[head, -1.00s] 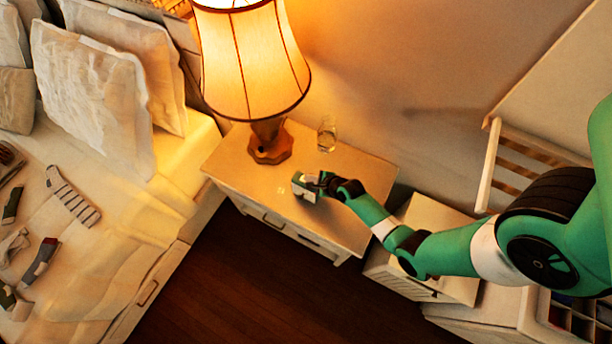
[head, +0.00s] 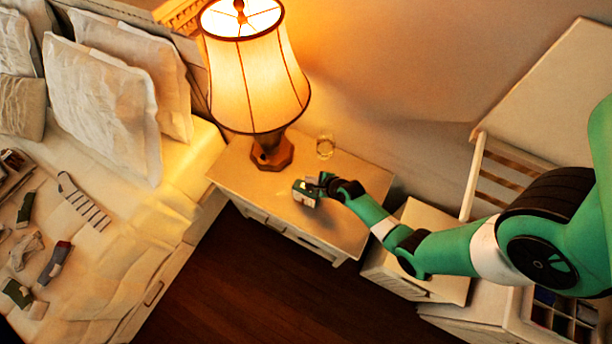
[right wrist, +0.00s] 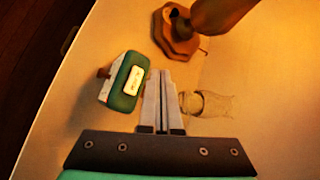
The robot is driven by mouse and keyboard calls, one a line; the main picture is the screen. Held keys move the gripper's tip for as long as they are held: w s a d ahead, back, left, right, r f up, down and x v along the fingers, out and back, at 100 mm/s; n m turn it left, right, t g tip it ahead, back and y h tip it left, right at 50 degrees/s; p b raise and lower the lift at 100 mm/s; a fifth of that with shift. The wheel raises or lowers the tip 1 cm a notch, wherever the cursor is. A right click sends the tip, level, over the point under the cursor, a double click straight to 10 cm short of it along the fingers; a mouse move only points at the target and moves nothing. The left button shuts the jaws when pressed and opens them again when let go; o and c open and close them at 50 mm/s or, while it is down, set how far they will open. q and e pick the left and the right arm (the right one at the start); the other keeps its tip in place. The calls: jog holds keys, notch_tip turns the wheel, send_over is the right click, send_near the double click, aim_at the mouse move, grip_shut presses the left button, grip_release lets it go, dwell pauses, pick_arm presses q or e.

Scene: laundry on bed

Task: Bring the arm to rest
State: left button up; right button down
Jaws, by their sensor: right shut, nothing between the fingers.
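My right arm (head: 440,254) reaches in from the right over the nightstand (head: 235,170). Its gripper (head: 322,184) is small and partly dark in the head view, close beside a small green and white object (head: 304,192). In the right wrist view the gripper's fingers (right wrist: 162,98) are together with nothing between them. The green and white object (right wrist: 127,86), a rounded block with a pale label, lies just left of the fingers on the nightstand top. My left gripper is not in view.
A lit lamp (head: 256,80) stands behind the gripper, its wooden base (right wrist: 176,35) ahead of the fingers. A clear glass (head: 325,146) stands near; it also shows right of the fingers (right wrist: 213,104). The bed with pillows (head: 100,105) and socks (head: 85,204) is at left.

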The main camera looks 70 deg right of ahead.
jog(key=shift+r, duration=0.5)
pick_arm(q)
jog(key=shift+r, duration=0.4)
pick_arm(e)
jog(key=shift+f, duration=0.15)
